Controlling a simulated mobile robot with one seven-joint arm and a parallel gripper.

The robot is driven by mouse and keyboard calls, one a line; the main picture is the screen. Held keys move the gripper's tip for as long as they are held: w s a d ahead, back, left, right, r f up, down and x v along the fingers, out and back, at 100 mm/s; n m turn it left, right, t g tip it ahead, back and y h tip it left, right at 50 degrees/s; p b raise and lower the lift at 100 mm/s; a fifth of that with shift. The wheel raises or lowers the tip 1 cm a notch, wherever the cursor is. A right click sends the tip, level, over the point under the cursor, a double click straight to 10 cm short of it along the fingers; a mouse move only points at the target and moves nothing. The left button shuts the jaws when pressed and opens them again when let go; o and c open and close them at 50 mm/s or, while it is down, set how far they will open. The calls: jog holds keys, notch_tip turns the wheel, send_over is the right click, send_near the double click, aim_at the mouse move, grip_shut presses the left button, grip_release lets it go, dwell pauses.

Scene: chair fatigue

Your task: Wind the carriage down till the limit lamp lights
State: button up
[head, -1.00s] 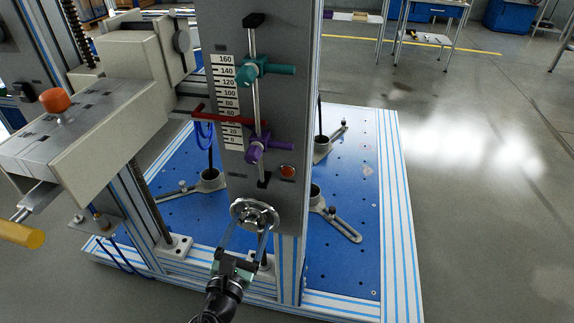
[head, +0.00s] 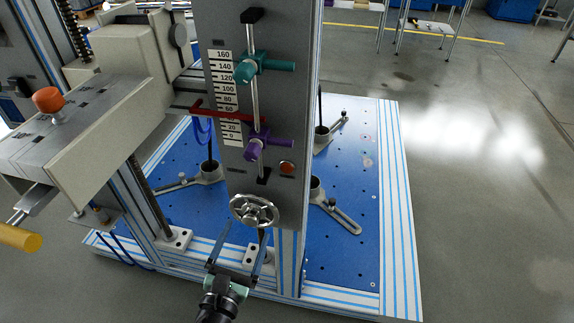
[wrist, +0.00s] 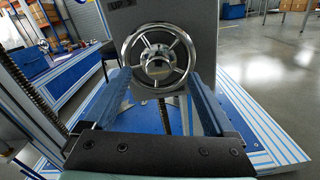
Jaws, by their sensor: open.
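A chrome handwheel (head: 254,210) is at the foot of a grey scale panel (head: 215,100). My gripper (head: 246,238) is open and empty just below the wheel; in the wrist view its fingers flank the wheel's lower part, contact unclear. The carriage's red pointer (head: 230,113) lies across the scale (head: 229,95) between the 60 and 20 marks, covering the label there. A purple stop (head: 264,148) sits below the pointer on a vertical rod, and a teal stop (head: 262,66) sits above it. The small orange-red limit lamp (head: 287,168) looks dull, with no clear glow.
The pale carriage arm (head: 100,130) with an orange knob (head: 48,99) juts out at left. The blue base plate (head: 345,240) carries grey clamp feet (head: 335,208). Open floor lies to the right.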

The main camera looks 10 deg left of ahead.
jog(key=shift+f+m+b, duration=0.3)
jog(key=shift+m+b, duration=0.5)
jog(key=shift+b, duration=0.1)
jog(key=m+b, duration=0.2)
jog(key=shift+s+a+m, duration=0.1)
jog(key=shift+m, duration=0.3)
jog(key=m+b, duration=0.2)
jog(key=shift+m, duration=0.3)
jog(key=shift+r+m, duration=0.25)
jog(key=shift+m, duration=0.45)
